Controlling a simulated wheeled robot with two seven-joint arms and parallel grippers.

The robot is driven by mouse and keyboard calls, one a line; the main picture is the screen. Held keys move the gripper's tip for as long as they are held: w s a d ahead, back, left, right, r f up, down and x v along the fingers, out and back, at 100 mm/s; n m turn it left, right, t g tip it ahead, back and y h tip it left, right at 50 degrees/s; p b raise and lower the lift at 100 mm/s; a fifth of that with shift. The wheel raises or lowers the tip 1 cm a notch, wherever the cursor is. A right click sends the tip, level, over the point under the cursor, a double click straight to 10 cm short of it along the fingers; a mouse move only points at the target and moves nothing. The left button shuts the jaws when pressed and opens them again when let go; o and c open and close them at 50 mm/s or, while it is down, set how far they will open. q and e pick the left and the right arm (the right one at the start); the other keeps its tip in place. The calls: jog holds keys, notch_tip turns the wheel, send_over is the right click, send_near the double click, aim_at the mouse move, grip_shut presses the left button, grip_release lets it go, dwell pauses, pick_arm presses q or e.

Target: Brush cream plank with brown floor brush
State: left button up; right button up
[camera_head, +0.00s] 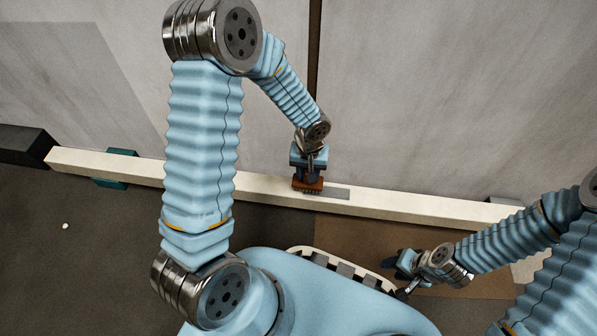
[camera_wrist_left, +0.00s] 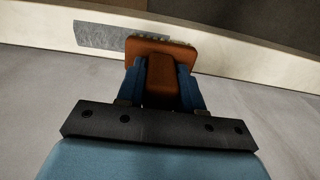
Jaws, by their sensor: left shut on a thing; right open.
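The cream plank (camera_head: 420,206) runs across the head view in front of a pale wall, and part of it is hidden behind my left arm. It also shows at the top of the left wrist view (camera_wrist_left: 230,66). A grey patch (camera_head: 335,193) marks its upper face; it also shows in the left wrist view (camera_wrist_left: 98,37). My left gripper (camera_head: 309,172) is shut on the brown floor brush (camera_head: 308,187), also clear in the left wrist view (camera_wrist_left: 160,72). The brush's head is at the patch's end; I cannot tell whether the bristles touch. My right gripper (camera_head: 402,274) is open, well below the plank.
A black block (camera_head: 24,145) stands at the plank's left end. A teal support (camera_head: 110,184) sits under the plank's left part. A small white bit (camera_head: 65,226) lies on the dark floor at left. A brown floor area (camera_head: 352,236) lies in front of the plank.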

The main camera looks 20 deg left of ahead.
pick_arm(q)
jog(key=w+d, duration=0.1)
jog(key=d, duration=0.3)
jog(key=w+d, duration=0.1)
jog(key=d, duration=0.4)
jog(key=w+d+b, duration=0.1)
jog(key=w+d, duration=0.1)
jog(key=d, duration=0.3)
jog(key=shift+d, duration=0.1)
jog(key=shift+f, duration=0.2)
dwell(0.5)
jog(key=shift+f, duration=0.55)
dwell(0.3)
jog(key=shift+s+a, duration=0.2)
jog(key=shift+a, duration=0.55)
jog(key=shift+s+a, duration=0.25)
jog(key=shift+a, duration=0.5)
jog(key=shift+s+a, duration=0.2)
jog(key=shift+a, duration=0.55)
jog(key=shift+s+a, duration=0.2)
jog(key=shift+a, duration=0.55)
jog(key=shift+s+a, duration=0.2)
jog(key=shift+a, duration=0.5)
jog(key=shift+s+a, duration=0.2)
jog(key=shift+a, duration=0.55)
jog(key=shift+f, duration=0.1)
